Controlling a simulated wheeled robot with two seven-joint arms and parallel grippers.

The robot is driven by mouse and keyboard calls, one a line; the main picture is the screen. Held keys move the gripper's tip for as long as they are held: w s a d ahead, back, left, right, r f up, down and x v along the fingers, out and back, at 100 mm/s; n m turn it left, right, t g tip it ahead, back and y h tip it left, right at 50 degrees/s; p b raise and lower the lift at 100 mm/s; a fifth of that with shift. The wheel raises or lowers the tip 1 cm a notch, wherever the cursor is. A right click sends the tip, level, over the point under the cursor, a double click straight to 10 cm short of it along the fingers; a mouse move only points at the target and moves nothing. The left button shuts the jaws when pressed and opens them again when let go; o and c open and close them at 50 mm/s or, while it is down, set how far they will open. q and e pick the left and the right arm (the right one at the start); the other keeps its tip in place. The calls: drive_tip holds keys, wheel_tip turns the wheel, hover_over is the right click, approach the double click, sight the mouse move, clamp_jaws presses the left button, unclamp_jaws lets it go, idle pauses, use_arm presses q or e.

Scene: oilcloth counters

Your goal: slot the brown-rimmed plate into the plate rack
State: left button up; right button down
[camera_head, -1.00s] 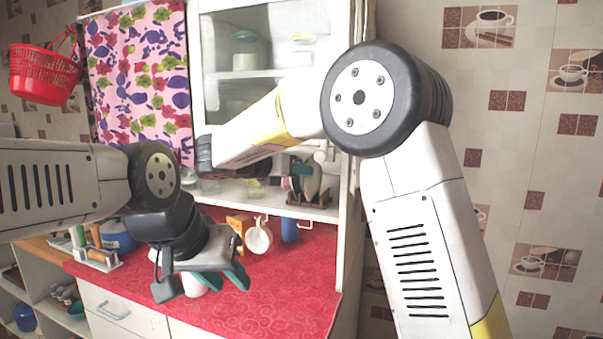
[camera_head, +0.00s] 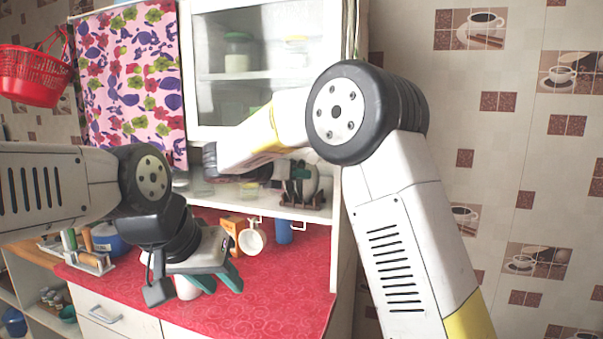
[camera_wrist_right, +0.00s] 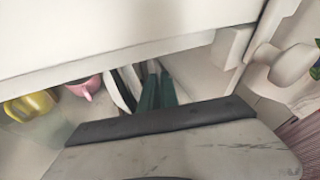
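The plate rack (camera_head: 300,204) stands on the open shelf under the cabinet, dark with upright pieces in it. A pale round plate edge (camera_head: 313,184) shows there; I cannot make out a brown rim.
A pink cup (camera_wrist_right: 86,87) and a yellow object (camera_wrist_right: 30,106) sit left of the fingers. The cabinet's bottom edge (camera_wrist_right: 110,62) is close above. A white mug (camera_head: 252,240), an orange box (camera_head: 234,226) and a blue cup (camera_head: 284,232) stand on the red counter (camera_head: 270,300).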

idle(0.4)
drive_tip(key=c, duration=1.5)
unclamp_jaws()
drive_tip(key=shift+c, duration=0.2)
drive_tip(key=shift+r, duration=0.1)
